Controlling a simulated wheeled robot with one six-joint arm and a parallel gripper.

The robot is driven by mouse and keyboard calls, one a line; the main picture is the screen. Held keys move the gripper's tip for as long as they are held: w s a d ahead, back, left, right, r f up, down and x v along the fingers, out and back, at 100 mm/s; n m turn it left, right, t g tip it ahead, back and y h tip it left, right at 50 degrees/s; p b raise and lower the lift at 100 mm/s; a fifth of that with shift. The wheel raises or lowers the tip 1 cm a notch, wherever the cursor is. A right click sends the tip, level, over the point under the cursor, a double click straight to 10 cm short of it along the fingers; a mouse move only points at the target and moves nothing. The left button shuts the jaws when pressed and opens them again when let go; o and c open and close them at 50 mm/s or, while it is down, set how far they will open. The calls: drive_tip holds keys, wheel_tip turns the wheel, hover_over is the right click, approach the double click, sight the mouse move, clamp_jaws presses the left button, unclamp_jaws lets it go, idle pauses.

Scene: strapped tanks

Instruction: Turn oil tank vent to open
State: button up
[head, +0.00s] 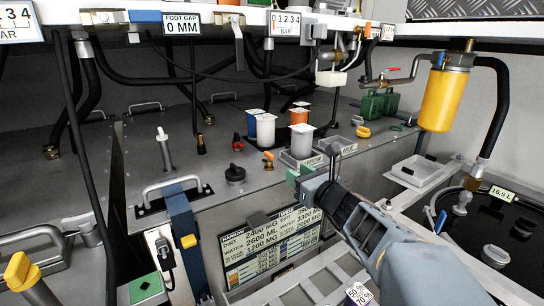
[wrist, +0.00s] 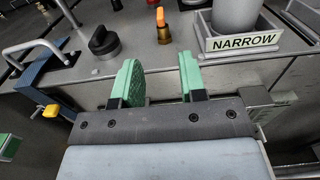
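My gripper (head: 299,176) is over the front edge of the grey tank top in the head view. In the wrist view my gripper (wrist: 159,78) has two green finger pads standing apart, with nothing between them. Beyond the pads stands a small brass fitting (wrist: 163,34) with an orange top; the same fitting (head: 268,161) shows in the head view. To its left is a round black knob (wrist: 103,42), also in the head view (head: 235,174). Neither touches the gripper. No readable label marks either part as the oil tank vent, and I cannot tell its setting.
A sign reading NARROW (wrist: 243,41) is right of the fitting. A metal handle (head: 172,192) and blue strap (head: 183,225) lie left. A printed chart (head: 270,250) is below the gripper.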

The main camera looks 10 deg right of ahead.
sight(272, 155)
drive_tip(key=p+x, duration=0.1)
drive_tip(key=x, duration=1.2)
drive_tip(key=shift+f+p, duration=0.1)
drive_tip(key=shift+p, duration=0.25)
drive_tip(key=shift+c, duration=0.2)
clamp_jaws()
